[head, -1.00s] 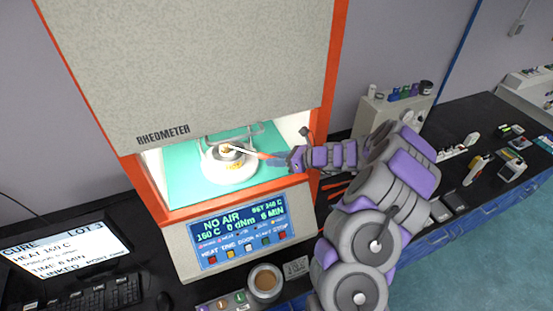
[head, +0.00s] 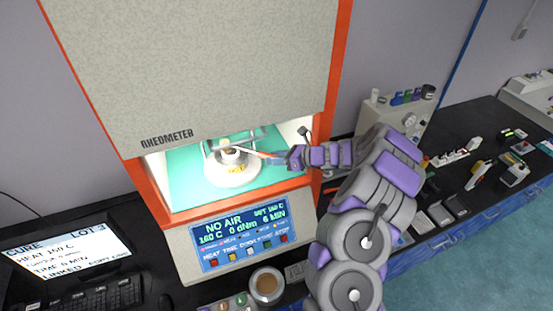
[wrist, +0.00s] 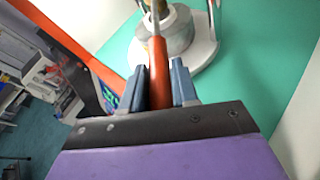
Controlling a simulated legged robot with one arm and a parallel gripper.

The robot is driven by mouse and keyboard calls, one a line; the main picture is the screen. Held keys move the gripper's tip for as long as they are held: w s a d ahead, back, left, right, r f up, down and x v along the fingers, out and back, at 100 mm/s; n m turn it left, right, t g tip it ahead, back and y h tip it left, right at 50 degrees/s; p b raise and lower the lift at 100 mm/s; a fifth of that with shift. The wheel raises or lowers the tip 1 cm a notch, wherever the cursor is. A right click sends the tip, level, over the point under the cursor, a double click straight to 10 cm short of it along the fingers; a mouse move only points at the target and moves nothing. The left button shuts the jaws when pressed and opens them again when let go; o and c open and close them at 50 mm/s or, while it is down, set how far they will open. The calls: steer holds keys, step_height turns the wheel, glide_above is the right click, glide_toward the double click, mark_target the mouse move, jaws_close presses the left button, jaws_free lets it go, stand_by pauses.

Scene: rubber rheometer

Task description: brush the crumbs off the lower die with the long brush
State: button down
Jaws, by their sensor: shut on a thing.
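My gripper (head: 282,159) is at the right side of the rheometer's open chamber, shut on the long brush (head: 262,154). In the wrist view the brush's orange-red handle (wrist: 158,75) stands between the two blue-grey fingers. The brush points left, and its far end reaches the top of the lower die (head: 232,157). The die is a round metal piece on a white base (head: 232,175); it also shows in the wrist view (wrist: 180,42). A yellow label-like patch is on the base's front. I cannot make out single crumbs, and the brush tip is too small to tell contact.
The rheometer's orange frame (head: 157,190) borders the chamber, and its grey hood (head: 200,70) hangs above. Metal posts stand around the die. The chamber floor (head: 185,175) is teal and mostly clear. The control panel (head: 240,235) reads NO AIR. A cup (head: 266,285) stands in front.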

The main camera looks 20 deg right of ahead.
steer(key=shift+s+d, duration=0.3)
steer(key=shift+s, duration=0.4)
steer(key=shift+s+d, duration=0.3)
steer(key=shift+s, duration=0.4)
steer(key=shift+w+a, duration=0.15)
steer(key=shift+w, duration=1.35)
steer(key=shift+s+d, duration=0.2)
steer(key=shift+s, duration=1.35)
steer(key=shift+w+a, duration=0.2)
steer(key=shift+w, duration=1.35)
steer(key=shift+s+d, duration=0.15)
steer(key=shift+s, duration=1.35)
steer(key=shift+d+f, duration=0.2)
steer(key=shift+d, duration=0.15)
steer(key=shift+a, duration=0.1)
